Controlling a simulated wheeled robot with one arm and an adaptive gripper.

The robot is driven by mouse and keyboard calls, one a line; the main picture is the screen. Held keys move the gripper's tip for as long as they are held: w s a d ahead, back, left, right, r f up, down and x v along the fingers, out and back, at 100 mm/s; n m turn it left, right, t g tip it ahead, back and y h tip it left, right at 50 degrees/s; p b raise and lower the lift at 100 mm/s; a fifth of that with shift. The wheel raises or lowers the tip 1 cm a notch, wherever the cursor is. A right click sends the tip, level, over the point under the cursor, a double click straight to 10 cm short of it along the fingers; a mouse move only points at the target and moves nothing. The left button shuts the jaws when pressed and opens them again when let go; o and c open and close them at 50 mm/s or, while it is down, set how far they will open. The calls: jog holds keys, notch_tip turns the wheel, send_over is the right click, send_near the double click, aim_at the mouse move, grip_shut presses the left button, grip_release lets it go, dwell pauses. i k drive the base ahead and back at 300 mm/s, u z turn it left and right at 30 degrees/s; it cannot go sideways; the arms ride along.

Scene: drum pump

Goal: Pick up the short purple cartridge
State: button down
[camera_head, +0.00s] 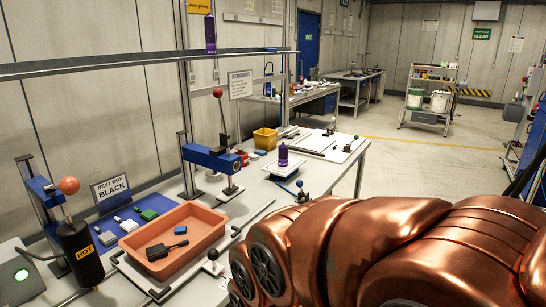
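Another purple cartridge (210,34) stands upright on the long overhead shelf and looks taller in the picture. Distance may affect that, so I cannot be sure which is the short one. Nothing touches the cartridge on the bench from the side that shows. My copper-coloured arm fills the lower right, in front of part of the bench. My gripper is outside this view.
An orange tray (128,243) holding dark pieces sits at the front left, near a black canister marked HOT (80,254). A blue lever press (211,158) and a yellow bin (265,139) stand left of the bench cartridge. The overhead shelf (120,63) crosses above the bench.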

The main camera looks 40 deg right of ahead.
aim_at(283, 148)
jog(key=z, duration=2.15)
jog(key=i, duration=2.65)
jog(key=u, duration=3.5)
jog(key=i, duration=0.5)
jog(key=z, duration=0.05)
